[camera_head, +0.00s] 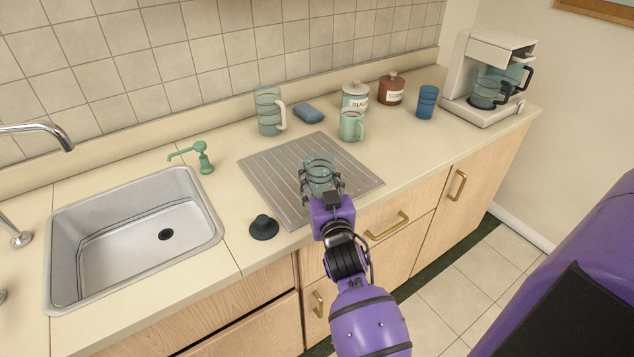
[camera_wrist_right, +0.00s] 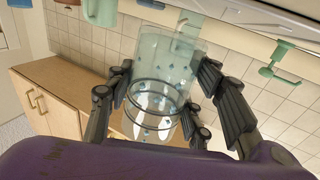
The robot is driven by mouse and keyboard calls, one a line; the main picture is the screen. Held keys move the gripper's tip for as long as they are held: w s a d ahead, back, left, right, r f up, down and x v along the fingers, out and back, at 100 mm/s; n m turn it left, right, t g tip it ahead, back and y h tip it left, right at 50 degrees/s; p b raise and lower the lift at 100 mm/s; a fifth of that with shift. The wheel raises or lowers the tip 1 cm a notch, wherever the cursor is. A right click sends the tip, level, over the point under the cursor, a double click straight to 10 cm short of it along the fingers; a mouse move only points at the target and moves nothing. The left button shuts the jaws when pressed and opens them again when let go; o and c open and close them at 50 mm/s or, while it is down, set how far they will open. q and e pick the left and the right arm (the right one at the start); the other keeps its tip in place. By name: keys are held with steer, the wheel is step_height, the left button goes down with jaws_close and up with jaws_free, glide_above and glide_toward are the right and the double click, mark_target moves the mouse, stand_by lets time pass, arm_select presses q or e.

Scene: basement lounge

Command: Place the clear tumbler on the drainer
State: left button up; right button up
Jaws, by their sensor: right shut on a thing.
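The clear tumbler (camera_head: 319,172) is between the fingers of my right gripper (camera_head: 321,182), over the front middle of the ribbed metal drainer (camera_head: 270,182). In the right wrist view the tumbler (camera_wrist_right: 165,65) shows small blue marks, and the fingers of my right gripper (camera_wrist_right: 160,105) close around it from both sides. The tumbler looks about upright in the head view. I cannot tell whether its base touches the drainer, because the gripper hides it. My left gripper is not in view.
A black sink plug (camera_head: 264,227) lies at the drainer's left front corner. A sink (camera_head: 135,240) is left.

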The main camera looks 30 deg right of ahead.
mark_target(321, 188)
step_height(321, 188, down, 3)
steer(key=shift+d+f+b, duration=0.1)
steer(key=shift+d+b, duration=0.05)
steer(key=shift+b, duration=0.15)
steer(key=shift+w+r, duration=0.1)
steer(key=shift+r, duration=0.3)
steer(key=shift+a+r, duration=0.1)
steer(key=shift+a, duration=0.1)
steer(key=o, duration=1)
steer(key=shift+f, duration=0.3)
steer(key=o, duration=0.4)
steer(key=shift+d, duration=0.1)
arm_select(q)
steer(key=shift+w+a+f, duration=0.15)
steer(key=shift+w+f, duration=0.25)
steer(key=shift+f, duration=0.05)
arm_select(e)
steer(key=shift+o, duration=0.2)
steer(key=shift+r, duration=0.1)
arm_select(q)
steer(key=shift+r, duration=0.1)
arm_select(e)
steer(key=shift+r, duration=0.1)
